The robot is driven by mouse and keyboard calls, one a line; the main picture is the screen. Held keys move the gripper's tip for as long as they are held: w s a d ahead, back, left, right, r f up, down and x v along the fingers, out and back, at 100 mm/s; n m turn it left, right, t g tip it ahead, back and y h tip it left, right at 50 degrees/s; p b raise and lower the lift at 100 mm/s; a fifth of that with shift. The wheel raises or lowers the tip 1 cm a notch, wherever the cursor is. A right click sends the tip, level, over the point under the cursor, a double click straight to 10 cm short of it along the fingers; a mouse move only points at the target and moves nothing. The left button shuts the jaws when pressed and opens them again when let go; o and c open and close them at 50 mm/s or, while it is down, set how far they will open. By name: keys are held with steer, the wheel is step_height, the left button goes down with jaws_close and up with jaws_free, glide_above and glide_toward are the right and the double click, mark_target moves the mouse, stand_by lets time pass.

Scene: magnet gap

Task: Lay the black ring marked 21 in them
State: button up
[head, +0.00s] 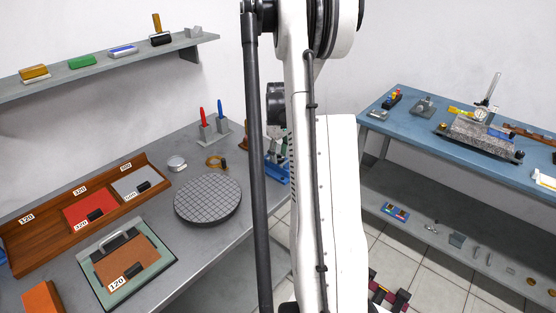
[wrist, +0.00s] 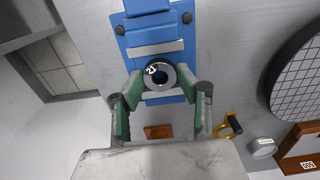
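The ring marked 21 (wrist: 159,75), black with a pale bore, sits between my gripper's fingertips in the wrist view. My gripper (wrist: 161,84) has green-padded fingers that close in on both sides of the ring and appear to hold it. Behind the ring is a blue vise (wrist: 153,30) with two pale jaw strips, one above and one below the ring in the picture. The ring overlaps the gap between the strips; whether it touches them cannot be told. In the head view the vise (head: 274,170) shows partly behind my arm, and the ring is hidden.
A round gridded plate (head: 208,199) lies left of the vise on the grey bench. A brass-coloured clamp-like piece (wrist: 228,126) and a small round tin (wrist: 263,148) are near it. Red and blue handled tools (head: 212,125) stand behind. A wooden tray (head: 40,237) is farther left.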

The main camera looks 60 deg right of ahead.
steer(key=shift+c, duration=1)
steer(key=shift+r+p, duration=1)
steer(key=shift+r, duration=1.55)
